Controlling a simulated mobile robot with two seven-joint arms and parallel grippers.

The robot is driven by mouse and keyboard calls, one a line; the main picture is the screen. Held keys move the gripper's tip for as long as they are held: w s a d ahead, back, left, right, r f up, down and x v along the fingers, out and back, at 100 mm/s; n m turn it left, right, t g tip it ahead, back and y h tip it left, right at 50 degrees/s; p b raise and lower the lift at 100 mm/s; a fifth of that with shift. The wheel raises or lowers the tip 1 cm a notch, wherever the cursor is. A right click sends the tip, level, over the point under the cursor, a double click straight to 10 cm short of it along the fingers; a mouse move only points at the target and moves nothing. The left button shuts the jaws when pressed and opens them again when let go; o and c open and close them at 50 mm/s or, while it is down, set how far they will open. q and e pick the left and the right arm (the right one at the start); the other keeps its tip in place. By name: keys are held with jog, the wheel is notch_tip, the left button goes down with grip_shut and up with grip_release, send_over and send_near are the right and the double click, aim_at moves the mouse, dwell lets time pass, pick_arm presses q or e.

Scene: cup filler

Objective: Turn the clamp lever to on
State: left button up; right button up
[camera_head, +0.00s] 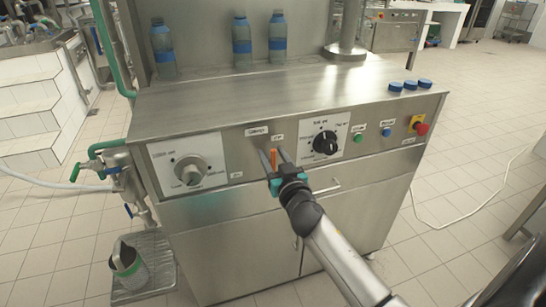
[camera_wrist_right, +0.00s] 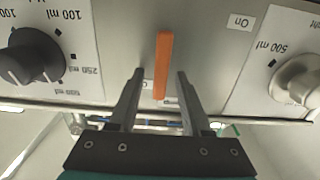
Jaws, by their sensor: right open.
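The clamp lever is a slim orange bar (camera_head: 274,157) on the steel front panel, between the two knob plates. In the right wrist view the lever (camera_wrist_right: 162,60) stands upright in the picture. An "On" label (camera_wrist_right: 240,22) is to its right there, and a partly hidden label is by its lower end. My right gripper (camera_head: 275,155) is open, with one finger on each side of the lever. In the wrist view gaps show between the lever and both fingers of the gripper (camera_wrist_right: 160,74). My left gripper is not in view.
A grey knob (camera_head: 190,170) is left of the lever and a black knob (camera_head: 325,142) right of it. Green and blue buttons and a red emergency stop (camera_head: 421,128) are farther right. Bottles (camera_head: 242,42) and blue caps (camera_head: 410,85) are on top. A handle (camera_head: 325,188) is below.

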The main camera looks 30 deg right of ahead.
grip_shut()
dwell(0.4)
